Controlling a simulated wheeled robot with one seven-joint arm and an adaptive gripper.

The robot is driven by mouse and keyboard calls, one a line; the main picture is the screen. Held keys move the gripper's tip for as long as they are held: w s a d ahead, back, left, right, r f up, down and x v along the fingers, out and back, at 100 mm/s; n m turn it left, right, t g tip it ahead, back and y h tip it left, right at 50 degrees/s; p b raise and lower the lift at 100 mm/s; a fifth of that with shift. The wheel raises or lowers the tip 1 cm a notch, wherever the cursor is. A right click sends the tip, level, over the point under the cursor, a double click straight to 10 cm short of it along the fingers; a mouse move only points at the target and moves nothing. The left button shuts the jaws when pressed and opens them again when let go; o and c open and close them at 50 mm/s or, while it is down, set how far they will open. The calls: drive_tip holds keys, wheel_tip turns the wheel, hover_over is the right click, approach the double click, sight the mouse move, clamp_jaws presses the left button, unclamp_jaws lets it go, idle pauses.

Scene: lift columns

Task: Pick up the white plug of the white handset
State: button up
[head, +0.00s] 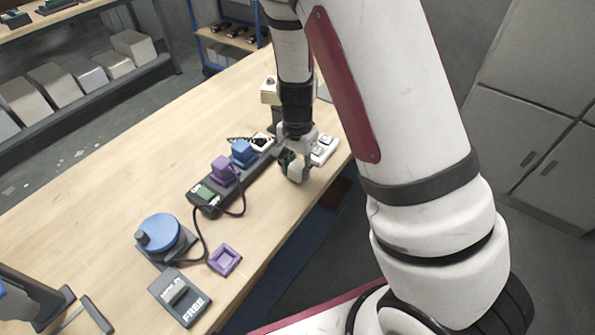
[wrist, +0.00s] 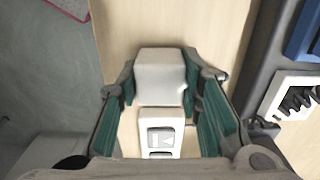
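A white block (wrist: 160,75), which looks like the white plug, is in the middle of the wrist view. A white piece with a grey marked button (wrist: 160,140) is just below it, and I cannot tell whether the two are joined. My gripper (wrist: 158,88) is open, its green pads on either side of the block, with small gaps visible. In the head view my gripper (head: 293,175) is low over the table's near right edge, hiding what is between its fingers. The white handset (head: 324,149) with buttons lies just right of it.
A dark power strip (head: 206,192) holds a purple plug (head: 222,169) and a blue plug (head: 243,154); a white-framed socket (wrist: 297,96) is right of my gripper in the wrist view. A blue round device (head: 158,232) and a purple frame (head: 225,259) are nearer. The table's left side is clear.

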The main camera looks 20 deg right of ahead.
sight(297, 165)
drive_tip(key=shift+r, duration=0.15)
drive_tip(key=shift+r, duration=0.6)
wheel_tip(297, 165, up, 2)
drive_tip(key=shift+r, duration=0.2)
drive_tip(key=shift+s+r+p, duration=0.2)
drive_tip(key=shift+s+p, duration=0.35)
drive_tip(key=shift+s, duration=2.15)
drive_tip(key=shift+s+r+p, duration=0.15)
drive_tip(key=shift+s+p, duration=0.35)
drive_tip(key=shift+s, duration=2.15)
drive_tip(key=shift+s+r+p, duration=0.2)
drive_tip(key=shift+s+p, duration=0.35)
drive_tip(key=shift+s, duration=2.15)
drive_tip(key=shift+r, duration=0.1)
